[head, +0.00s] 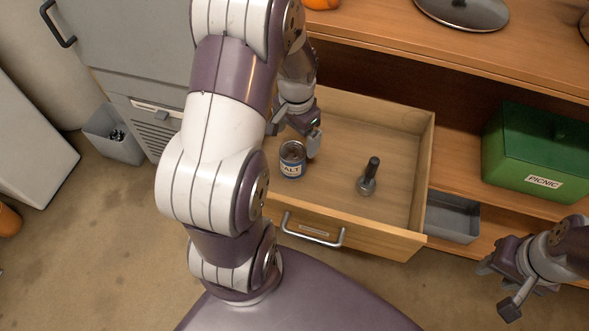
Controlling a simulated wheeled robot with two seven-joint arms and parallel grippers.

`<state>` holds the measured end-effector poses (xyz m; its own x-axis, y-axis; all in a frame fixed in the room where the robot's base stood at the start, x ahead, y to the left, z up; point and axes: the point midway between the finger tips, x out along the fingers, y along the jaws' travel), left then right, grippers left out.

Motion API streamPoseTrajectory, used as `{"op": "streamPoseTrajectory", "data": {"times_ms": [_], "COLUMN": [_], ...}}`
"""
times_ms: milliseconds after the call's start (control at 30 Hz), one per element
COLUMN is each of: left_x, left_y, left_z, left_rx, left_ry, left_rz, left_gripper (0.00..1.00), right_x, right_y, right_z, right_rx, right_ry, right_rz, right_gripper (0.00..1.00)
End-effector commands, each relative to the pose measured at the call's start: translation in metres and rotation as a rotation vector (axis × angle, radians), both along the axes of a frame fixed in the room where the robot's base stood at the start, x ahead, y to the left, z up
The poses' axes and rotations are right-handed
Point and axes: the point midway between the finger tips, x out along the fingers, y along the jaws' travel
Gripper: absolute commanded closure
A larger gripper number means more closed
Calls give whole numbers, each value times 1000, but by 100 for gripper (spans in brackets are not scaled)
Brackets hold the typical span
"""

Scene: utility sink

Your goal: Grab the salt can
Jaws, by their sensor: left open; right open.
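The salt can (292,160) stands upright in the open wooden drawer (398,118), near its left side. It is a small dark tin with a blue and white label on which "ALT" can be read. My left gripper (294,133) is open and reaches down just behind the can. One finger shows close to the can's right rear side; whether it touches cannot be told. My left arm hides part of the drawer's left side. My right gripper (496,284) is open and empty at the lower right, outside the drawer and away from the can.
A green picnic box (538,155) and a grey bin (452,217) are on the shelves at right. A pan lid (463,11) lies on the top. The drawer's right half is mostly free.

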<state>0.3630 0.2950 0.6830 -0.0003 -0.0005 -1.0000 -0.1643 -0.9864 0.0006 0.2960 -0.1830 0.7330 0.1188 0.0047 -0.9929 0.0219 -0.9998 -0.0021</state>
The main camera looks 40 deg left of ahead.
Motion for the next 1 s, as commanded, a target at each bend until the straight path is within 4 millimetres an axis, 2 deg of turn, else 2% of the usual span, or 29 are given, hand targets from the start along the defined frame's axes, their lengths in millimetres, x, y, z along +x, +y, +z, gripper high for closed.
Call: {"op": "streamPoseTrajectory", "data": {"times_ms": [33, 100, 333, 533, 767, 900, 967, 1000], "left_x": [-1, -1, -4, -11, -11, -11, -11, -11], "left_y": [0, 0, 0, 1, 1, 1, 1, 1], "left_z": [-15, -26, -48, -85, -86, -86, -86, -86], "left_rx": [-1, -1, 0, 0, 1, 0, 0, 0], "left_ry": [3, 2, 1, 0, -1, -1, -1, -1], "left_rz": [0, 0, 1, 2, 1, 1, 1, 1], "left_gripper": [3, 3, 3, 3, 3, 49, 68, 74], "right_x": [0, 0, 0, 0, 0, 0, 0, 0], "right_y": [0, 0, 0, 0, 0, 0, 0, 0], "right_z": [-7, -11, -20, -39, -37, -37, -37, -37], "right_rx": [0, 0, 0, 0, 0, 0, 0, 0], "right_ry": [0, 0, 0, 1, 0, 0, 0, 0], "right_rz": [0, 0, 0, 0, 0, 0, 0, 0], "right_gripper": [57, 57, 57, 57, 57, 57, 57, 57]}}
